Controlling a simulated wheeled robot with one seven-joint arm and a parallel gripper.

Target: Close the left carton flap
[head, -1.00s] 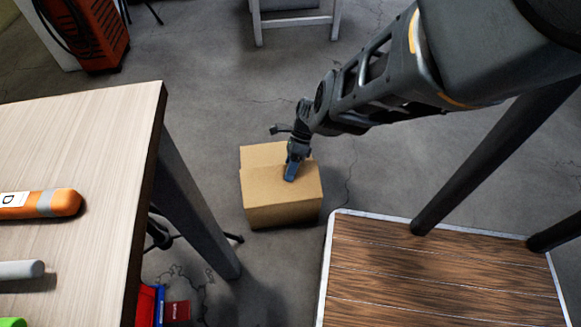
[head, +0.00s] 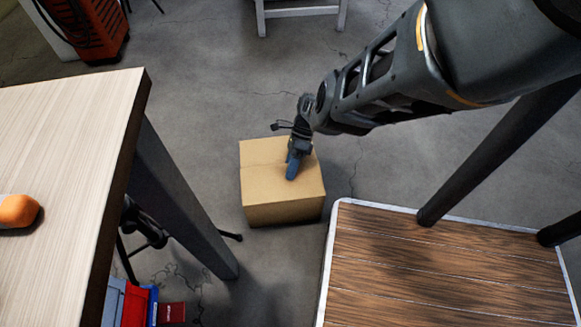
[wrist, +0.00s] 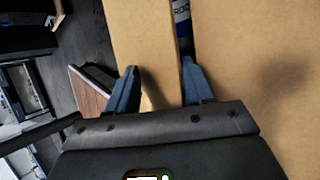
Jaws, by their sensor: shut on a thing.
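The cardboard carton (head: 265,190) stands on the floor, and its top looks nearly flat in the head view, with a seam across it. My gripper (head: 292,172) points down at the top of the carton. In the wrist view, a carton flap (wrist: 147,35) lies between the blue fingers of my gripper (wrist: 158,88), which are shut on it. The right finger is at a narrow dark gap between this flap and the other cardboard panel (wrist: 245,60). Through the gap shows part of a blue-and-white labelled item (wrist: 182,22). The fingertips' contact is partly hidden.
A light wooden table (head: 60,130) stands at the left, its dark leg (head: 185,205) near the carton. A metal-rimmed wooden platform (head: 440,270) is at the lower right. Red and blue bins (head: 130,305) are below the table.

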